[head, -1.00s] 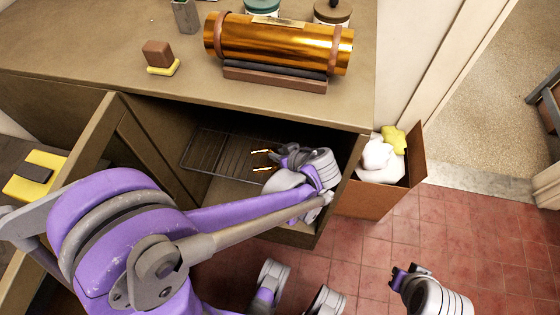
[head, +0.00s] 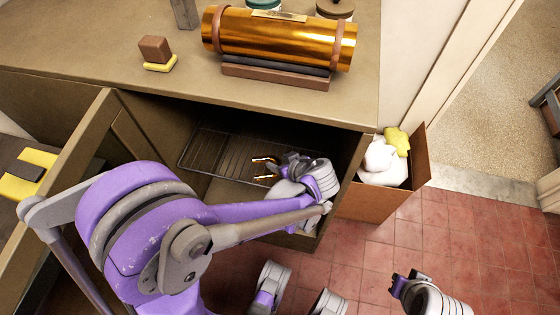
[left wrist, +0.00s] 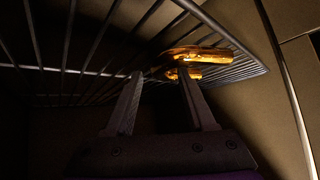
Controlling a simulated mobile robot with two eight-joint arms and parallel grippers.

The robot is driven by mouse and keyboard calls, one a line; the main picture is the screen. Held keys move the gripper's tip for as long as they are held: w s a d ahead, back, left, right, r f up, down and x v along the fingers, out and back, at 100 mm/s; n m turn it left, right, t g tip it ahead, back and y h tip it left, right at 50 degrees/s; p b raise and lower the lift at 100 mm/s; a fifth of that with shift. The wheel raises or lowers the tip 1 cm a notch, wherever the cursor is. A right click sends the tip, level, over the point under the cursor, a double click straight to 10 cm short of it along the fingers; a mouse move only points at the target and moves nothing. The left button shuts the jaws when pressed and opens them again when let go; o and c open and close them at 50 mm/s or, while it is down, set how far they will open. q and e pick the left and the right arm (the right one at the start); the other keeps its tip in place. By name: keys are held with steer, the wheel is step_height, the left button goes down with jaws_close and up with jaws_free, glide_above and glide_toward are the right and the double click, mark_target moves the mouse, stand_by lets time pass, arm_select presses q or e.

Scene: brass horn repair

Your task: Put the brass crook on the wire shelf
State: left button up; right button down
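The brass crook (head: 267,160) is a small gold U-shaped tube inside the open cabinet, at the right part of the dark wire shelf (head: 222,152). In the left wrist view the crook (left wrist: 205,54) shows against the shelf wires (left wrist: 85,72), around and past the right fingertip. Whether its whole length rests on the wires is hard to tell. My left gripper (head: 281,169) reaches into the cabinet right beside the crook. In the left wrist view its fingers (left wrist: 160,73) are apart, with a clear gap from the left finger to the crook. My right gripper (head: 402,280) is low at the right, over the floor, away from the crook.
The cabinet top (head: 100,45) carries a large brass cylinder (head: 280,40) on a cradle and a brown block on a yellow pad (head: 157,55). An open door (head: 75,150) stands at the left. A carton with white and yellow cloths (head: 375,203) stands right of the opening.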

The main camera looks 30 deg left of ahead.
arm_select(q)
steer(key=shift+r, duration=0.1)
steer(key=shift+d+r, duration=0.1)
steer(key=shift+r, duration=0.15)
steer(key=p+v, duration=0.3)
steer(key=v, duration=0.8)
steer(key=s+a+m+h, duration=0.3)
steer(key=s+m+h, duration=0.5)
steer(key=s+m, duration=0.3)
steer(key=shift+s+a+f, duration=0.3)
steer(key=shift+s, duration=0.75)
steer(key=shift+d, duration=0.15)
